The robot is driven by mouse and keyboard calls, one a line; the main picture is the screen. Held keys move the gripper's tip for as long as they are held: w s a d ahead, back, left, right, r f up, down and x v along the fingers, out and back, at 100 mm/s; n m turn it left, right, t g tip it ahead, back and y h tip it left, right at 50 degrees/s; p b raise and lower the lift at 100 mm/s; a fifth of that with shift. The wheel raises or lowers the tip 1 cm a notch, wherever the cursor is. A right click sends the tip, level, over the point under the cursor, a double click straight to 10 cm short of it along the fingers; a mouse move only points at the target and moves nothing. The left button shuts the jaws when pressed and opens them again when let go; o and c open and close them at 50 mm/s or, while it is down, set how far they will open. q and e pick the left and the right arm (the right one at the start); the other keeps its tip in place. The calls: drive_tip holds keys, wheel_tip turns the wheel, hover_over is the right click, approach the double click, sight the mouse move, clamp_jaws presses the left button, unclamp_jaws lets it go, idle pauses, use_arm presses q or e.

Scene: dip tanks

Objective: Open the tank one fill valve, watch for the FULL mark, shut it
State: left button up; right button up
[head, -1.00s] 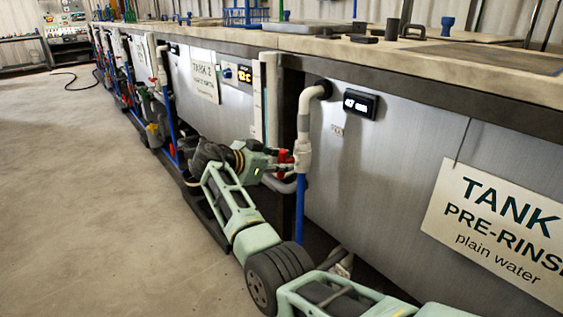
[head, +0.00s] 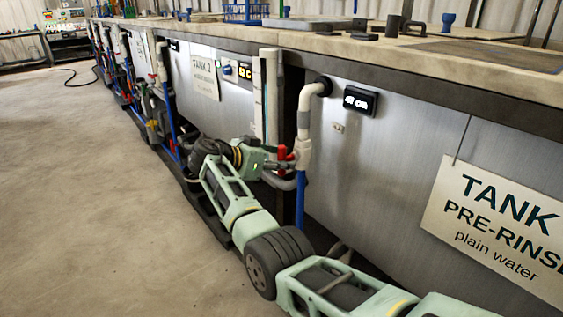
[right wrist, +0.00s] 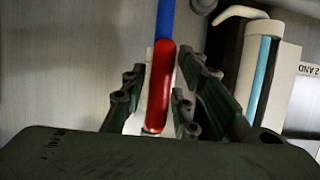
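The red valve handle (head: 283,153) is on the white-and-blue pipe (head: 302,150) at the left end of the pre-rinse tank (head: 385,150). My right gripper (head: 280,163) is at this handle. In the right wrist view the handle (right wrist: 160,88) lies between the fingers of my right gripper (right wrist: 160,90), with gaps at both sides, so the fingers look open around it. A small black display (head: 360,101) on the tank front shows lit characters, too small to read surely. I see no FULL mark. My left gripper is not in view.
The tank sign (head: 500,225) hangs at the right, its edge cut off. A neighbouring tank with a sign (head: 205,77) and an amber display (head: 245,71) stands beyond the pipe. The bench top (head: 440,50) overhangs the front.

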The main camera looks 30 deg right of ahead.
drive_tip(key=shift+o, duration=0.4)
drive_tip(key=shift+r, duration=0.1)
drive_tip(key=shift+a, duration=0.2)
drive_tip(key=v, duration=1.1)
drive_tip(key=shift+a, duration=0.3)
